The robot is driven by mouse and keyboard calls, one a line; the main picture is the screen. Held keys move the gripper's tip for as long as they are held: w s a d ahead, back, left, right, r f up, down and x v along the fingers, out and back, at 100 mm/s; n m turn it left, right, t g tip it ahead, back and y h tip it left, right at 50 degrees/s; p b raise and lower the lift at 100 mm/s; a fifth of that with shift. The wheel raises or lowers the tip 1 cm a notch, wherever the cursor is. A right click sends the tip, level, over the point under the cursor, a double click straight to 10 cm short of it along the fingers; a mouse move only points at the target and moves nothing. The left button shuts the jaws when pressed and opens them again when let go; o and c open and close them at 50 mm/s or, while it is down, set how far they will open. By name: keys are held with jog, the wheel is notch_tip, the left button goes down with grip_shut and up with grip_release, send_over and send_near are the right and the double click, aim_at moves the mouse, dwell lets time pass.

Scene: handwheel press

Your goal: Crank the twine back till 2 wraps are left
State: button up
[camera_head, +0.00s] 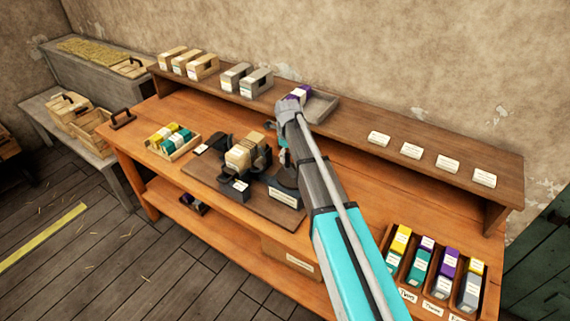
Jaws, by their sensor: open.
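The press (240,187) stands on a dark baseboard (262,208) in the middle of the workbench, with a cream bundle or block (243,155) in its black frame. My arm crosses the view from the lower right and bends down behind itself at the press's right side. My gripper (266,158) is partly hidden there, dark against the dark press parts, close to the right of the cream block. It is open; I cannot tell whether it touches the press. The handwheel or crank and the single twine wraps cannot be made out.
A small tray (187,146) of coloured packs sits left of the press. The back shelf (353,128) holds wooden and grey boxes, a grey tray (320,108) and several label cards. A divided rack (405,277) of packs is at the front right. Bare bench top lies between.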

jog(key=shift+f+b, duration=0.75)
jog(key=shift+f, duration=0.25)
grip_shut()
jog(key=shift+a, duration=0.35)
jog(key=shift+d, duration=0.25)
